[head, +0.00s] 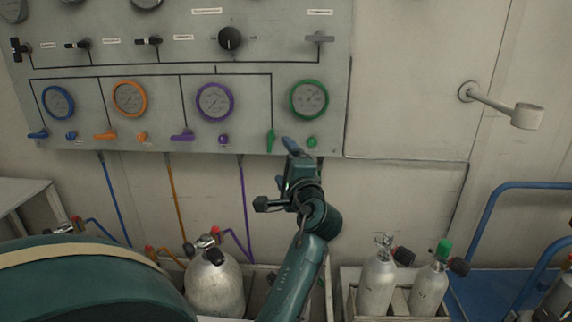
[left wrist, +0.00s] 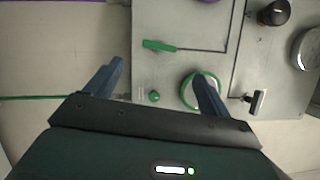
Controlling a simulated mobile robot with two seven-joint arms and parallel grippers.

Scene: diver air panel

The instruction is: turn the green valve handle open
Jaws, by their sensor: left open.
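The green valve handle (head: 271,139) is on the lower edge of the grey panel, below and left of the green-rimmed gauge (head: 309,99). It points up and down in the head view. My left gripper (head: 291,147) is just right of the handle and slightly lower, apart from it as far as I can tell. In the left wrist view the handle (left wrist: 158,46) lies beyond the fingertips, and the open fingers (left wrist: 157,72) are spread with nothing between them. A small green knob (left wrist: 154,97) shows between the fingers. My right gripper is not in view.
Blue (head: 38,135), orange (head: 105,136) and purple (head: 182,136) handles sit left along the panel, all roughly level. Gas cylinders (head: 215,285) stand below. A wall arm (head: 495,103) and blue rail (head: 490,205) are at right.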

